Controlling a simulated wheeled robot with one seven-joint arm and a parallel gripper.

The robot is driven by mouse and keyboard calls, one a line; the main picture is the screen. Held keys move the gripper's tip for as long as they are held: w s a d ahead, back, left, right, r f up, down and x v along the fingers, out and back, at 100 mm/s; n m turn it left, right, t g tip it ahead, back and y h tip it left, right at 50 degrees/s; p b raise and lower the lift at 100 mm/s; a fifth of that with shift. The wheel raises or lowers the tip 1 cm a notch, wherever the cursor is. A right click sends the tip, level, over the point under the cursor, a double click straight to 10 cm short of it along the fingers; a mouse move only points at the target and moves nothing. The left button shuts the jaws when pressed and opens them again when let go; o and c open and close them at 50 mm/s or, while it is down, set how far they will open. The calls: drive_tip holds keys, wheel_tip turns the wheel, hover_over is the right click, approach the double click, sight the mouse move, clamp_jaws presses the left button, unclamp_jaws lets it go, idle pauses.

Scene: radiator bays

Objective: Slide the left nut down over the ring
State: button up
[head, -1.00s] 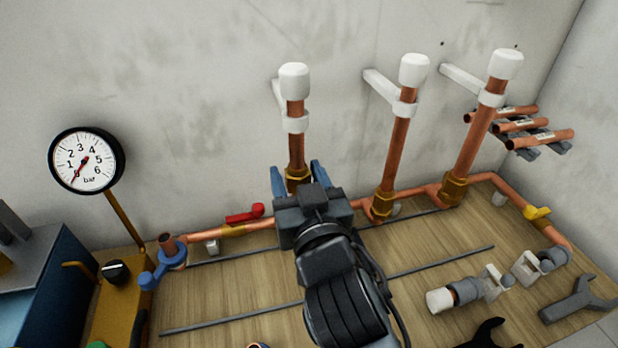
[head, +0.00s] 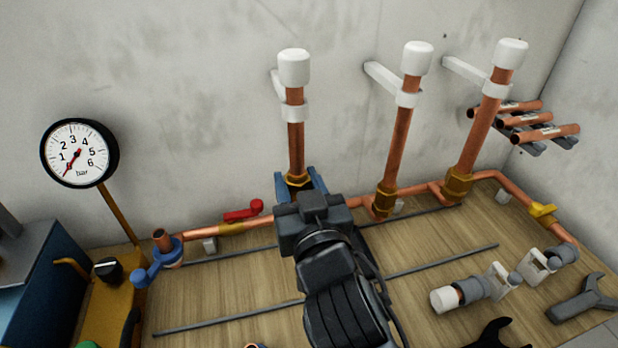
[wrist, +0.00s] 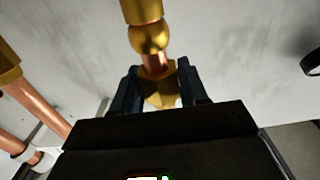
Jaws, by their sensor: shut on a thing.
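The left nut (head: 298,181) is brass and sits around the leftmost upright copper pipe (head: 296,145), near its lower end. My gripper (head: 302,184) is shut on it, one blue finger on each side. In the wrist view, which appears upside down, the nut (wrist: 160,90) shows between the dark fingers of my gripper (wrist: 160,92). A rounded brass ring (wrist: 150,38) is on the pipe beyond the nut, against a brass fitting (wrist: 142,10). A short stretch of bare copper shows between nut and ring. In the head view my gripper hides the ring.
Two more copper risers with a middle nut (head: 385,198) and a right nut (head: 458,184) stand to the right. A red-handled valve (head: 243,211) is left of my gripper. A pressure gauge (head: 79,153) stands further left. Wrenches and fittings lie on the board at right.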

drive_tip(key=shift+f+b, duration=2.65)
drive_tip(key=shift+f, duration=0.55)
drive_tip(key=o, duration=0.9)
drive_tip(key=shift+r, duration=0.15)
drive_tip(key=v, duration=0.7)
drive_tip(key=shift+r, duration=0.1)
